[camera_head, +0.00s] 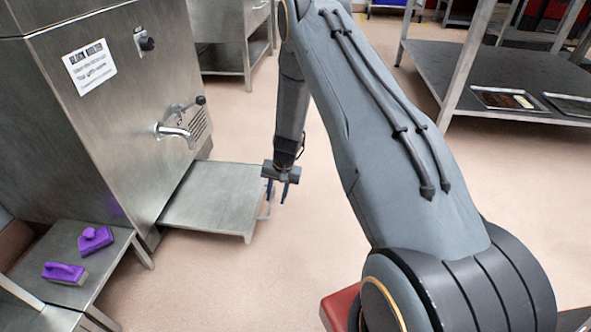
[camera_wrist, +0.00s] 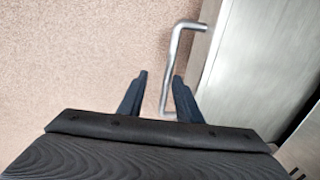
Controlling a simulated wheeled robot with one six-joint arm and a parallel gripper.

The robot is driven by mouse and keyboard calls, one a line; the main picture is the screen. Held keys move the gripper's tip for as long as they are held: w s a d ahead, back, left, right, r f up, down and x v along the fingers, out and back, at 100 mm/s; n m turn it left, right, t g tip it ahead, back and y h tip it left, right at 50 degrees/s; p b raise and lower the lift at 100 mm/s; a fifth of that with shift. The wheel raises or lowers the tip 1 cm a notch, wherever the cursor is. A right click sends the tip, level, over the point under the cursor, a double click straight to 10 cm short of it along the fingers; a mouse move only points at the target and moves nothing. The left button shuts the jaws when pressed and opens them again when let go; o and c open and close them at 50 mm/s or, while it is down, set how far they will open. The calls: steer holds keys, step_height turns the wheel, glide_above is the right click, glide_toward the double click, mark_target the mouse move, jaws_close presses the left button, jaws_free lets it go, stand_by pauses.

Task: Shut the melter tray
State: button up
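The melter tray (camera_head: 212,197) is a flat steel tray that stands pulled out from the lower part of the steel melter (camera_head: 120,120). Its bar handle (camera_head: 267,203) is on its outer right edge. In the wrist view the handle (camera_wrist: 175,62) is a bent metal bar on the tray's side (camera_wrist: 250,70). My gripper (camera_head: 279,200) is at the handle's end of the tray. In the wrist view its two dark fingers (camera_wrist: 158,92) are apart, with the handle's lower end between or just beyond them. I cannot tell whether either finger touches the bar.
Two purple brushes (camera_head: 80,255) lie on a low steel table (camera_head: 60,235) at the lower left. A steel rack (camera_head: 450,75) with shallow trays stands at the upper right. The floor (camera_head: 290,270) right of the tray is clear.

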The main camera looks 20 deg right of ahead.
steer(key=s+r+p, duration=0.2)
steer(key=r+p, duration=0.2)
steer(key=r, duration=0.4)
steer(key=s+d+r+p, duration=0.1)
steer(key=s+r+p, duration=0.1)
steer(key=r, duration=0.6)
steer(key=shift+s+d+n+p, duration=0.2)
steer(key=shift+d+n+p, duration=0.1)
steer(key=shift+p, duration=0.55)
